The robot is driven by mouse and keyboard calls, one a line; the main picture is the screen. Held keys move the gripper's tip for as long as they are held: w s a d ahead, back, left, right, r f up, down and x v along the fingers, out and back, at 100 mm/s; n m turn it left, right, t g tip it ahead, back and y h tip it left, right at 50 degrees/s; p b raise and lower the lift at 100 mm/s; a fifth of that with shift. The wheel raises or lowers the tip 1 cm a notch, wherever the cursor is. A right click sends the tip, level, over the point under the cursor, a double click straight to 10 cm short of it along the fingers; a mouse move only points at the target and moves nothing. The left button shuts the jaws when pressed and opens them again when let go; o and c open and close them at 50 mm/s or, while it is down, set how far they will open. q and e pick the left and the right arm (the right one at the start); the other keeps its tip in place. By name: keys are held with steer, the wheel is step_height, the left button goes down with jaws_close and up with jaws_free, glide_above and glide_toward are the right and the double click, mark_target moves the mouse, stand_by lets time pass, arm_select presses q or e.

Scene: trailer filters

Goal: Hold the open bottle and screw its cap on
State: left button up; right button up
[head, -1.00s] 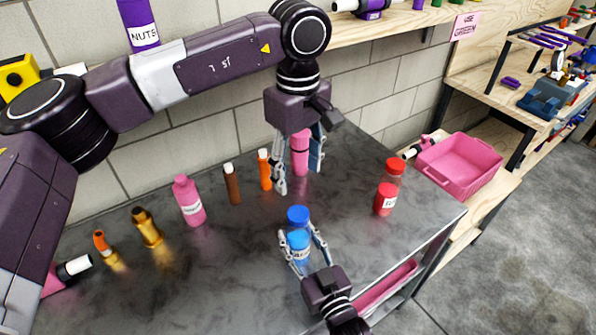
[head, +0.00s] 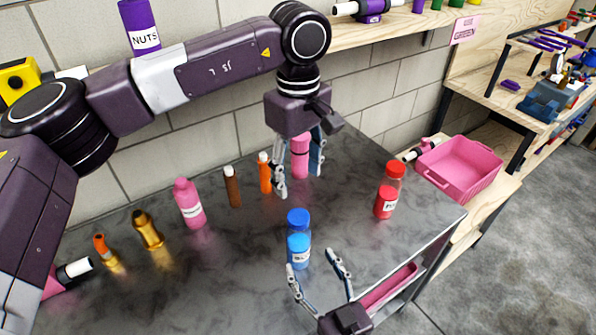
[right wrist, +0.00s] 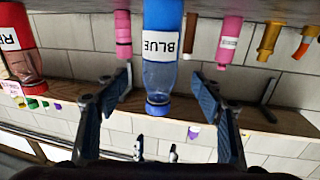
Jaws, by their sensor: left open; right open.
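The blue bottle (head: 299,250) stands upright on the dark table, with its blue cap (head: 298,216) on top; I cannot tell how tightly it sits. The right wrist view shows the bottle (right wrist: 160,75) upside down, with the label BLUE and the cap (right wrist: 158,105) at its lower end. My right gripper (head: 309,266) is open and empty on the near side of the bottle, apart from it. My left gripper (head: 300,182) is open above the back of the table. Its fingers are on either side of a pink bottle (head: 299,150) in the picture; contact is unclear.
A red bottle (head: 385,200) stands to the right. A larger pink bottle (head: 189,204), brown bottle (head: 232,187) and orange bottle (head: 265,175) stand left and behind. A golden bottle (head: 147,231) is further left. A pink bin (head: 460,165) is beyond the table's right edge. The front middle is clear.

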steer(key=shift+v, duration=2)
